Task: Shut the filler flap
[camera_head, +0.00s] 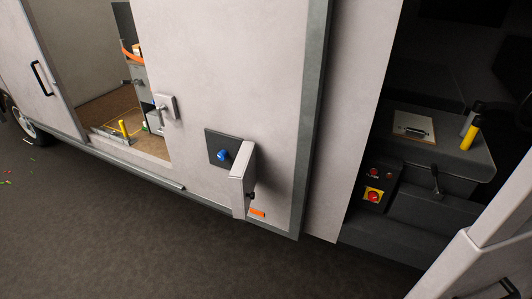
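The filler flap (243,182) is a white panel on the pale side of the van. It stands open, swung out from the right side of a dark square recess (215,142). A blue filler cap (222,155) sits inside the recess. The flap partly hides the recess's lower right part. A small dark part shows on the flap's right side. Neither of my grippers shows in this view, so nothing is seen touching the flap.
The van's side opening (85,70) at left shows cargo and a yellow-handled item (123,128). A latch (165,107) sticks out beside it. Dark ground (120,240) is mostly clear.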

